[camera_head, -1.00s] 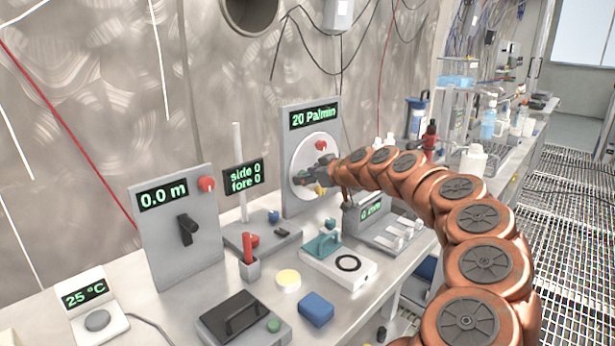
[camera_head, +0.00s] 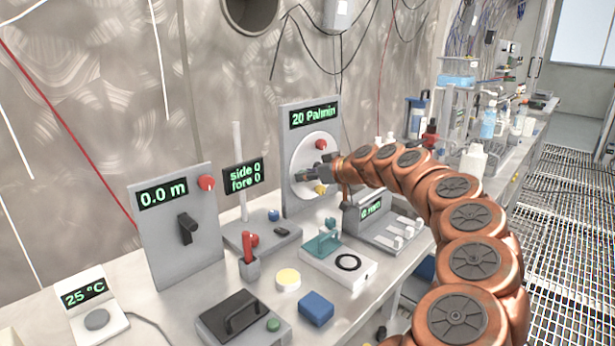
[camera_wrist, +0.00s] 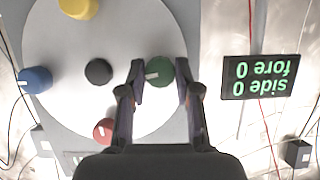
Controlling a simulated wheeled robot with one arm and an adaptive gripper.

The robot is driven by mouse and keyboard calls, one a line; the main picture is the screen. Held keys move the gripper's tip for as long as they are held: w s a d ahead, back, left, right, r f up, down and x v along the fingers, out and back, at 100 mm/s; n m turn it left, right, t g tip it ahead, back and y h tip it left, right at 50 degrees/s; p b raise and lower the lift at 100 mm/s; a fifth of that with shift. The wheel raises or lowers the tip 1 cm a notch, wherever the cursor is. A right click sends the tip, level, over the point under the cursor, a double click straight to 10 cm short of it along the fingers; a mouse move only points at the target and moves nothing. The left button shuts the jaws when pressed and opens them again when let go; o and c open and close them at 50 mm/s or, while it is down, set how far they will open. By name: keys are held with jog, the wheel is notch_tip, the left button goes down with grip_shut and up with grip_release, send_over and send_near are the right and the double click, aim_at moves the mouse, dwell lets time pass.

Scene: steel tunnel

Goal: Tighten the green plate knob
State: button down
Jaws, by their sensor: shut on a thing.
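A round white plate (camera_head: 303,152) is mounted on a grey upright panel under a display reading "20 Pa/min". The wrist view shows the plate (camera_wrist: 62,110) upside down, with the green knob (camera_wrist: 160,70) near its right edge. My gripper (camera_wrist: 161,80) has one finger on each side of the green knob and is shut on it. The knob's white mark lies about level. In the head view my gripper (camera_head: 304,175) is at the plate's left side and hides the green knob.
The plate also carries a red knob (camera_wrist: 104,131), a yellow knob (camera_wrist: 78,7), a blue knob (camera_wrist: 36,80) and a black centre hub (camera_wrist: 98,72). A "side 0 fore 0" display (camera_head: 243,176) stands close to the left. Several other devices crowd the bench below.

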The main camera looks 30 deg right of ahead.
jog(key=shift+d+f+m+t+y+p, duration=0.1)
jog(key=shift+d+m+t+y+p, duration=0.15)
jog(key=shift+m+y, duration=1.35)
jog(key=shift+f+m+t+y+p, duration=0.25)
jog(key=shift+m+y, duration=0.4)
jog(key=shift+m, duration=1.8)
jog(key=shift+d+r+m+t+y+p, duration=0.15)
jog(key=shift+m+y+p, duration=0.2)
jog(key=shift+m+y, duration=1.25)
jog(key=shift+m+h, duration=0.35)
jog(key=shift+m, duration=0.3)
jog(key=c, duration=0.8)
grip_release()
jog(key=shift+f, duration=0.1)
jog(key=v, duration=0.7)
